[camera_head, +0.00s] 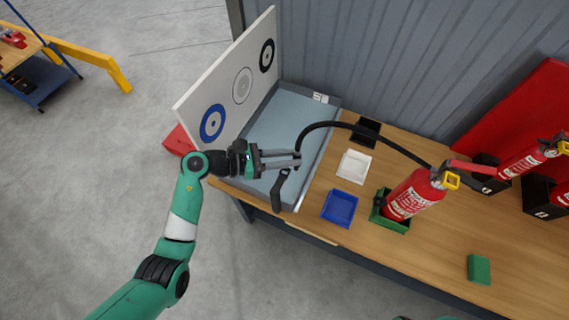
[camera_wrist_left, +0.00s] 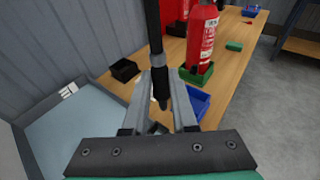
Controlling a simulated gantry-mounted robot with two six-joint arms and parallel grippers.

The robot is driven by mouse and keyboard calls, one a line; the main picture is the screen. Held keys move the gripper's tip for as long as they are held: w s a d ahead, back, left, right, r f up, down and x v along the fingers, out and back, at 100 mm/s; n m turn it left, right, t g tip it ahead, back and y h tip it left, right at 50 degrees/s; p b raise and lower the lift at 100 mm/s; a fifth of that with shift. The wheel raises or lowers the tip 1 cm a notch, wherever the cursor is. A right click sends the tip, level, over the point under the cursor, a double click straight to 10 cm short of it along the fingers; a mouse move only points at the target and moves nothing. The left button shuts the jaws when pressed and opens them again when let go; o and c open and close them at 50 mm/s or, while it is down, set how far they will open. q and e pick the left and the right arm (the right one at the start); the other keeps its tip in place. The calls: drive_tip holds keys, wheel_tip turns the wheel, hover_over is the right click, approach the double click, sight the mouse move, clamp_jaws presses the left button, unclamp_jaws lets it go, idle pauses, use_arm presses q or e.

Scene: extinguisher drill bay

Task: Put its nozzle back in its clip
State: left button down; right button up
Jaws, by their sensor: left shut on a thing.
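My left gripper (camera_head: 297,159) is shut on the black nozzle at the end of a hose, above the grey-rimmed tray. In the left wrist view the nozzle (camera_wrist_left: 160,86) hangs between the fingers, tip down, with a grey collar above it. A dark elongated part (camera_head: 278,190) shows just below the gripper in the head view; I cannot tell whether it is the nozzle's end. The black hose (camera_head: 345,126) arcs right to the red extinguisher (camera_head: 411,196), upright in a green holder (camera_head: 388,223). I cannot make out the clip. My right gripper is not in view.
A white target board (camera_head: 222,105) stands left of the pale blue tray surface (camera_head: 285,120). White (camera_head: 354,166), blue (camera_head: 339,207) and black (camera_head: 366,132) bins lie between tray and extinguisher. A green block (camera_head: 479,269) and more extinguishers (camera_head: 521,163) are right. The front-right wooden bench is largely clear.

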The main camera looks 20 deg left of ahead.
use_arm(q)
drive_tip(key=w+d+b, duration=0.2)
drive_tip(key=d, duration=0.7)
drive_tip(key=w+d+f+b, duration=0.1)
drive_tip(key=w+d+b, duration=0.1)
drive_tip(key=d, duration=0.7)
drive_tip(key=w+d+b, duration=0.2)
drive_tip(key=w+d, duration=0.1)
drive_tip(key=d, duration=0.7)
drive_tip(key=shift+w+f, duration=0.1)
drive_tip(key=shift+f, duration=0.05)
drive_tip(key=f+b, duration=1.2)
drive_tip(key=f, duration=0.2)
drive_tip(key=shift+a+f+b, duration=0.2)
drive_tip(key=shift+b, duration=0.1)
drive_tip(key=shift+r, duration=0.1)
drive_tip(key=c, duration=0.6)
unclamp_jaws()
